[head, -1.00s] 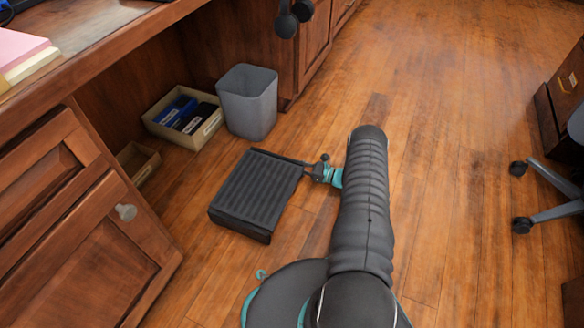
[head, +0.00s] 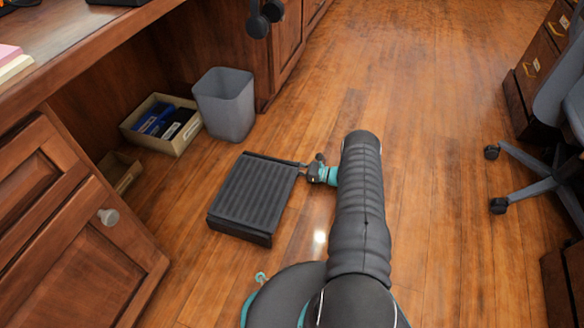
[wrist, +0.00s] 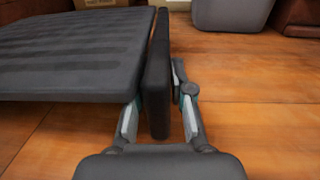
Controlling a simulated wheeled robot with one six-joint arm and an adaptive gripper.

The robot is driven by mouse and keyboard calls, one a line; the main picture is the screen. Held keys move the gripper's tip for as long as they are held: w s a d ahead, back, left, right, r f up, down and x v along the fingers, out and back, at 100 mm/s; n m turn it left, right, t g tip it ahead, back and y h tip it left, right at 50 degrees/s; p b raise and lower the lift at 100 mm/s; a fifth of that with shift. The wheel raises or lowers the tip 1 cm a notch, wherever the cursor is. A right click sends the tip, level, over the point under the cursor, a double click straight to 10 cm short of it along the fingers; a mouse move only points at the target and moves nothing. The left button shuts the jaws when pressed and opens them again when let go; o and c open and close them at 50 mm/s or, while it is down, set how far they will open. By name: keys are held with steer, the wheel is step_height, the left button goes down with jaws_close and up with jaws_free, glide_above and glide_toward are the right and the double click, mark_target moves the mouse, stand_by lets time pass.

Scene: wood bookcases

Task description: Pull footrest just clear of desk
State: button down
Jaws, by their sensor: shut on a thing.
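The footrest (head: 257,194) is a dark grey ribbed platform on the wood floor, in front of the desk's knee space. It also shows in the wrist view (wrist: 70,50). My gripper (head: 310,172) is at its right side, near the far right corner. In the wrist view my gripper (wrist: 158,118) has one finger on each side of the footrest's upright dark side edge, shut on it. The desk (head: 75,65) runs along the left, with a cabinet door at the lower left. In the head view a strip of floor shows between the footrest and the cabinet.
A grey bin (head: 226,105) and a tan box of folders (head: 162,124) stand under the desk beyond the footrest. A smaller box (head: 119,171) is behind the cabinet. A wheeled chair (head: 545,170) stands at right. The floor between is clear.

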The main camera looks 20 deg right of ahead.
steer(key=c, duration=0.9)
jaws_free()
steer(key=shift+a, duration=0.25)
steer(key=shift+c, duration=0.2)
steer(key=shift+d, duration=0.1)
steer(key=v, duration=1.2)
